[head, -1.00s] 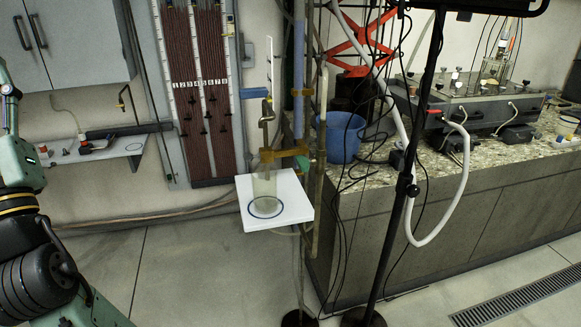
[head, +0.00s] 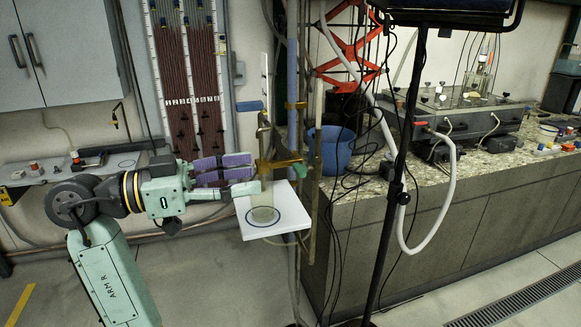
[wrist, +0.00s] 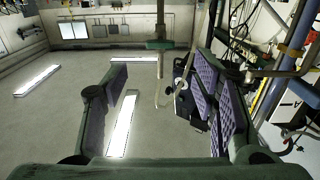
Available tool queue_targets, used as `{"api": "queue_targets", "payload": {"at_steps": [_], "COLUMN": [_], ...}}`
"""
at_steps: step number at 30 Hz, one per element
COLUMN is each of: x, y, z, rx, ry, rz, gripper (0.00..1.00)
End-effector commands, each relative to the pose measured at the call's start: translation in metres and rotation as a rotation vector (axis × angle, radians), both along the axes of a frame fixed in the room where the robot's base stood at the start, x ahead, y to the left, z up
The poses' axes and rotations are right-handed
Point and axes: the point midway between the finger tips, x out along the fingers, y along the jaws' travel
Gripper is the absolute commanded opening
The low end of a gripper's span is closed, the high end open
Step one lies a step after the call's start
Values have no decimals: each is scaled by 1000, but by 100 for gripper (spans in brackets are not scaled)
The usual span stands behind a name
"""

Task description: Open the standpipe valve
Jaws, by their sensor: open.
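A narrow upright standpipe with a small brass-and-grey fitting (head: 264,120) stands above a white shelf in the head view. The fitting looks like the valve, but its handle is too small to make out. My gripper (head: 251,173) reaches in from the left, beside the standpipe and below the fitting, close to a brass clamp (head: 278,164). Its purple-padded fingers are apart with nothing held. Brass-coloured pipework (wrist: 290,68) lies right of the right finger.
A clear cylinder (head: 264,200) stands on the white shelf (head: 290,217), just under my gripper. A blue pipe (head: 292,80), a black stand (head: 397,190) and hanging cables are to the right. A blue bucket (head: 333,150) sits on the counter. The floor at front is open.

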Motion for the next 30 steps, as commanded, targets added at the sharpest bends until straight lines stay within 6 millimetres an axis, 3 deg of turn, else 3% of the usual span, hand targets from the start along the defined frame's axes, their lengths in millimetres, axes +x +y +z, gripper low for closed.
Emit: {"api": "queue_targets", "payload": {"at_steps": [6,12,25,30], "x": [13,22,26,26], "y": [-42,-69,-81,-81], "z": [2,2,0,0], "rx": [0,-2,-1,-2], "ry": [1,2,0,0], "rz": [-2,1,3,3], "gripper": [53,53,53,43]}}
